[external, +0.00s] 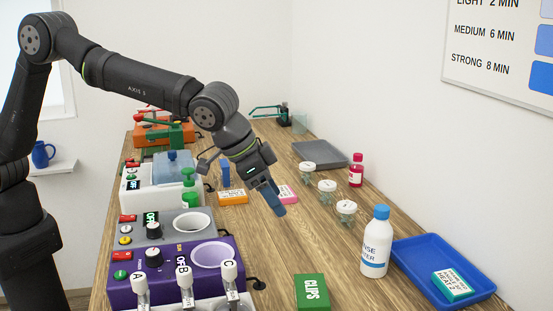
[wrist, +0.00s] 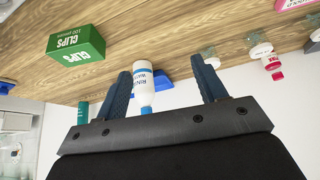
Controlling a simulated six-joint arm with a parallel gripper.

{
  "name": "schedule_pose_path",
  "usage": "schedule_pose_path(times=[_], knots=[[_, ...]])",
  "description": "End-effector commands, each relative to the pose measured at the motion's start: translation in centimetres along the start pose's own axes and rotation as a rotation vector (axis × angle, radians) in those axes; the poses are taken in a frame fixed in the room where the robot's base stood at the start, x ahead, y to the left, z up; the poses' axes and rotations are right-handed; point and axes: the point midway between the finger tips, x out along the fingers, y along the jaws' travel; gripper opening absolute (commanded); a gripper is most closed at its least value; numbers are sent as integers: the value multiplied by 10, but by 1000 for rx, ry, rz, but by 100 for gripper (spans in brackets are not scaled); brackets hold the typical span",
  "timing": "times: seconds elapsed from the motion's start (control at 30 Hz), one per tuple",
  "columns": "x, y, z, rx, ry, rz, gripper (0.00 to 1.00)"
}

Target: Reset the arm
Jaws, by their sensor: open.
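My gripper (external: 272,198) hangs from my raised arm above the middle of the wooden bench in the external view, pointing down and to the right. In the wrist view its two blue fingers (wrist: 160,66) are spread apart with nothing held between them. In the external view that bottle (external: 375,243) is upright on the bench, apart from my gripper.
A green clips box (external: 312,291) stands at the front, and a blue tray (external: 422,252) lies at right. Lidded jars (external: 327,186) and a red bottle (external: 356,170) line the right side. A purple device (external: 168,264) and other machines fill the left. The bench centre is fairly clear.

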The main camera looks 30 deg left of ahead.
Motion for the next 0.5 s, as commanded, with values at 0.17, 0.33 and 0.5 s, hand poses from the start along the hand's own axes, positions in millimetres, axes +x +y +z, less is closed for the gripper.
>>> schedule_pose_path(times=[0.17,0.33,0.5], knots=[[-14,0,23,-67,0,-40,65],[-27,-3,47,-136,-1,-80,65],[-40,-6,70,-200,-2,-115,65]])
